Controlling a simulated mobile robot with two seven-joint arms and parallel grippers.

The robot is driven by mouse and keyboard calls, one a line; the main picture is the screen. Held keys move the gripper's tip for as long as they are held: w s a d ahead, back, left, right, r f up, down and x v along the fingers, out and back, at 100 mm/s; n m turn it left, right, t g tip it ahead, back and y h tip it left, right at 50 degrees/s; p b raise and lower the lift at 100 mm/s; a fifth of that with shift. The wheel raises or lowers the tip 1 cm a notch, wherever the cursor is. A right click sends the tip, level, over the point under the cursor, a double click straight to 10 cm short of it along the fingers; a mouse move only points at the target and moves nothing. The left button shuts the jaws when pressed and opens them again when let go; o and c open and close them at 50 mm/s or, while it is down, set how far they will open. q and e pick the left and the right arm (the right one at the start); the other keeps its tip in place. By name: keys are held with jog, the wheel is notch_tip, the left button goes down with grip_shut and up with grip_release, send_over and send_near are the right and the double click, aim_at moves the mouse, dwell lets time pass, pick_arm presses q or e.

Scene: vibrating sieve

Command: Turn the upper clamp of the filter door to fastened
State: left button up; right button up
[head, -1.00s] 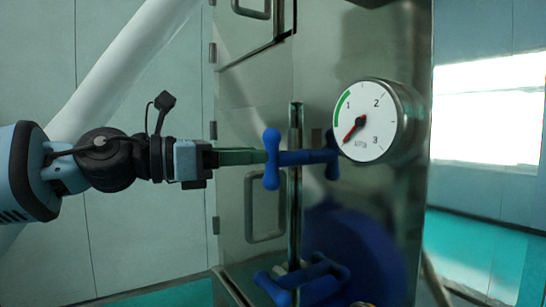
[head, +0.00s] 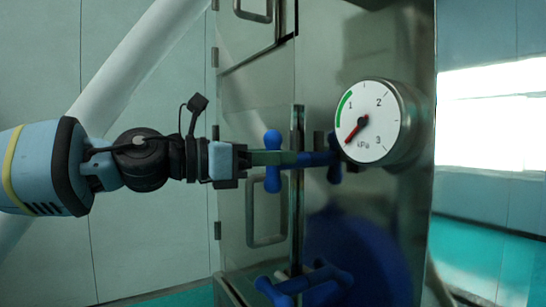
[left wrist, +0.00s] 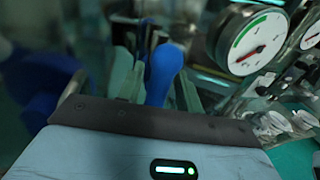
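The upper clamp (head: 273,180) is a blue piece with knobbed upright ends joined by a level bar, at the edge of the metal filter door (head: 262,110). My left gripper (head: 290,158) reaches it from the left, its green-grey fingers level with the near knobbed end and extending past it. In the left wrist view, a blue clamp end (left wrist: 163,72) stands between the fingers, with one finger to either side. The fingers look apart, and contact is unclear. They hide part of the clamp in the head view. My right gripper is not in view.
A round pressure gauge (head: 368,122) sticks out just right of the upper clamp. A lower blue clamp (head: 305,284) sits below. A door handle (head: 265,240) is beneath my left gripper. Open room lies left of the cabinet.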

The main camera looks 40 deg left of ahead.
pick_arm(q)
grip_shut()
